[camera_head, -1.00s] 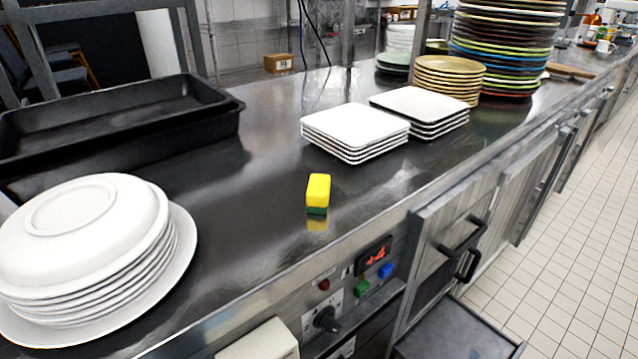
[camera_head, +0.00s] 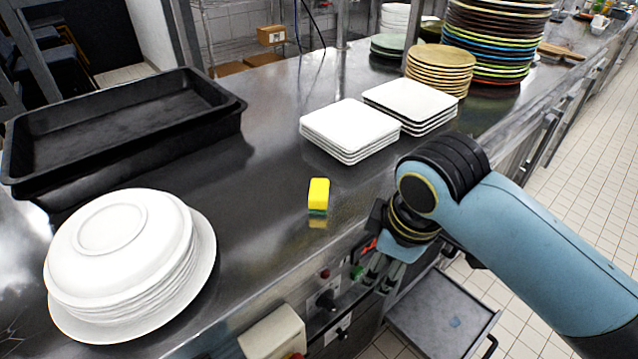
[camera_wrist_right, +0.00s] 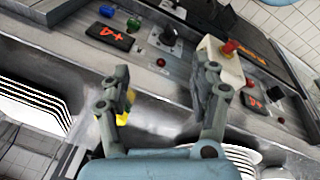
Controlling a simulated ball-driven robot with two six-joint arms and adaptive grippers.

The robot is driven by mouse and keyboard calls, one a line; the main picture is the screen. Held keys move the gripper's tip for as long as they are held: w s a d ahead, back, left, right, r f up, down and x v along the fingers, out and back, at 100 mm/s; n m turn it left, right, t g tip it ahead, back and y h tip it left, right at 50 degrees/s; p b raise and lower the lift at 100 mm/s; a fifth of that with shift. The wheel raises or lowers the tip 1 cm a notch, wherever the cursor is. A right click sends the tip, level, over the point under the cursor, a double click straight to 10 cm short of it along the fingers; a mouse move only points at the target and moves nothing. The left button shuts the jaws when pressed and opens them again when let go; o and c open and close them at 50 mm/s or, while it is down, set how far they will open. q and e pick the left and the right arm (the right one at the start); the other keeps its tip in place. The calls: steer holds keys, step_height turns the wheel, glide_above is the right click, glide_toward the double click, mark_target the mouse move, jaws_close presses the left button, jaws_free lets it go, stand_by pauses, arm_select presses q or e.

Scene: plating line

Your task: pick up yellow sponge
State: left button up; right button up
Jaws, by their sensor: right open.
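The yellow sponge (camera_head: 319,191) with a green underside stands on the steel counter, near its front edge, in the head view. My right gripper (camera_head: 378,283) is in front of the counter edge, to the right of the sponge and lower in the picture, by the control panel. In the wrist view my right gripper (camera_wrist_right: 161,78) is open with nothing between its fingers. A bit of the yellow sponge (camera_wrist_right: 122,119) shows there, mostly hidden behind the left finger. My left gripper is not in view.
Stacked white bowls and plates (camera_head: 205,285) stand at the front left, black trays (camera_head: 30,165) behind them. Square white plates (camera_head: 350,127) stand behind the sponge, tall plate stacks (camera_head: 440,65) further back. A control panel (camera_head: 325,300) is below the counter edge. The counter around the sponge is clear.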

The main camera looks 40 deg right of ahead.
steer(key=w+d+r+n+g, duration=0.1)
steer(key=w+r+n, duration=0.3)
steer(key=w+n, duration=0.7)
steer(key=n+g, duration=0.1)
steer(key=n, duration=0.9)
glide_toward(319, 188)
steer(key=shift+w+d+y+p, duration=0.2)
steer(key=shift+d+y+p, duration=0.1)
steer(key=shift+y+p, duration=0.15)
steer(key=shift+w+f+n+g, duration=0.15)
steer(key=shift+w+n+g, duration=0.15)
step_height(319, 188, down, 5)
steer(key=shift+r, duration=0.15)
steer(key=f, duration=0.2)
steer(key=f+p, duration=0.1)
steer(key=f, duration=0.1)
steer(key=shift+s+f, duration=0.15)
steer(key=shift+s, duration=0.15)
steer(key=shift+f, duration=0.5)
steer(key=c, duration=1.1)
steer(key=shift+r, duration=0.1)
steer(key=shift+c, duration=0.2)
